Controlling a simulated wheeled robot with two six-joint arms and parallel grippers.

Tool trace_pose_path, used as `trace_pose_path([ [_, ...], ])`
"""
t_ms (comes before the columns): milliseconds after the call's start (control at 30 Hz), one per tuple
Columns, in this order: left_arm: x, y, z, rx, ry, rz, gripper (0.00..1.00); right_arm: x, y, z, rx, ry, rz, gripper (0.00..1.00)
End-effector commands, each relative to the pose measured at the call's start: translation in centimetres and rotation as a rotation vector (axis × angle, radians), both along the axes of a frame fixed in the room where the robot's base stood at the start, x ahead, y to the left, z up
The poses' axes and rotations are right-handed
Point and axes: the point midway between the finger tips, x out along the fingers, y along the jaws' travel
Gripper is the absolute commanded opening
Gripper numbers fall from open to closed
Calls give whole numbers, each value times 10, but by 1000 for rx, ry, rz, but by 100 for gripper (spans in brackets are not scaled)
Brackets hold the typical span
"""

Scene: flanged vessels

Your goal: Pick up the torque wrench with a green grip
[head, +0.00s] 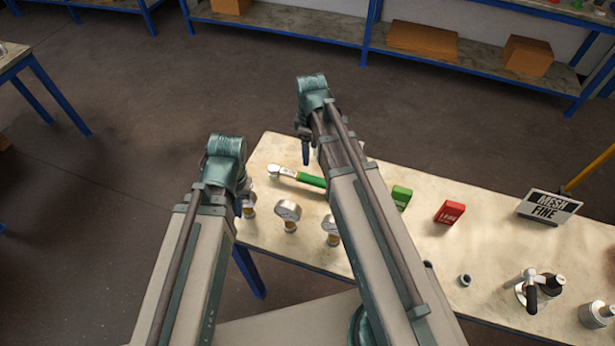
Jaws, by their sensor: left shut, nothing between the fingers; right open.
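The torque wrench with a green grip (312,180) lies on the workbench near its far left edge. Its silver head points left, and my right arm hides its other end. My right gripper (306,153) is open and empty, pointing down just beyond the wrench and apart from it in the picture. My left gripper (240,206) is mostly hidden behind my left arm at the bench's left edge, beside a gauge; it is shut and empty.
Several pressure gauges (289,214) stand near the front left of the workbench (400,262). A green box (401,197), a red box (449,212) and a "MESH FINE" sign (549,206) stand further right. Metal fittings (533,289) stand at front right.

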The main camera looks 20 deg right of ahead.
Motion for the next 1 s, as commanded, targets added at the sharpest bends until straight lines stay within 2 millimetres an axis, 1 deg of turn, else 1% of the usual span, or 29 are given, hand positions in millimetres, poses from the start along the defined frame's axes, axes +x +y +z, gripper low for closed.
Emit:
trace_pose_path([
  [167,0,0,-16,0,0,0,0,0,0,-16,0,0,0,75],
  [633,0,0,-79,0,0,1,0,0,1,-79,0,0,0,75],
  [733,0,0,-86,0,0,1,0,0,1,-86,0,0,0,75],
  [1000,0,0,-87,0,0,1,0,0,1,-87,0,0,0,75],
])
